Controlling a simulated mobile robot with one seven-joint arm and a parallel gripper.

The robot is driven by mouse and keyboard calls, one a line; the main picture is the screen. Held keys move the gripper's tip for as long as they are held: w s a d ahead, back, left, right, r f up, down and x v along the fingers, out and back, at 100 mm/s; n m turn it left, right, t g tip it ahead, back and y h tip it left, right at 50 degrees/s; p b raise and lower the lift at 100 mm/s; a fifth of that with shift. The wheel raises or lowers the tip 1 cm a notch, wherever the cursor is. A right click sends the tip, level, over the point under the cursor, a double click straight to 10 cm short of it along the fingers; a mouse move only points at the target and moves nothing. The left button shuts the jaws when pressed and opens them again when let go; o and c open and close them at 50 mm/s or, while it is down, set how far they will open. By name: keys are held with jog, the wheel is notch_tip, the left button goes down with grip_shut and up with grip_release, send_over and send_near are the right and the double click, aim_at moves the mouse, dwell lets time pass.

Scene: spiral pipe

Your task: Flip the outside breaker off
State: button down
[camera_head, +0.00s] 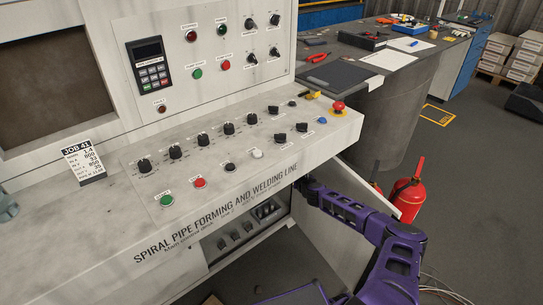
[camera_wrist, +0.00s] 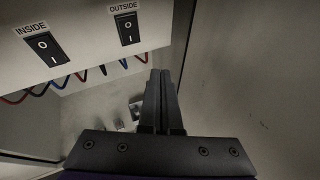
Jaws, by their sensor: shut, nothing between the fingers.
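In the wrist view, the outside breaker (camera_wrist: 127,29) is a black rocker with white I and O marks, under an "OUTSIDE" label at the top. The similar inside breaker (camera_wrist: 47,49) sits to its left under an "INSIDE" label. Which way either rocker is pressed is too small to tell. My gripper (camera_wrist: 160,75) is shut and empty, its fingertips below and right of the outside breaker in the picture and apart from it. In the head view my gripper is hidden under the console, where my purple arm reaches.
Red, blue and black wires (camera_wrist: 88,78) hang below the breakers. A pale wall (camera_wrist: 245,80) stands close on my right. In the head view, the open cabinet door (camera_head: 335,225) is beside my arm and a red fire extinguisher (camera_head: 408,195) stands to the right.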

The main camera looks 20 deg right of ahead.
jog(key=w+a+r, duration=0.1)
jog(key=w+a, duration=0.2)
jog(key=w, duration=0.5)
jog(key=shift+w+b, duration=0.15)
jog(key=shift+b, duration=0.15)
jog(key=shift+w+a, duration=0.1)
dwell(2.0)
jog(key=shift+w+a+r, duration=0.1)
jog(key=shift+w, duration=0.15)
jog(key=shift+w+a, duration=0.1)
jog(key=shift+w, duration=0.2)
dwell(0.5)
dwell(0.3)
jog(key=shift+s+d, duration=0.3)
jog(key=shift+s, duration=0.4)
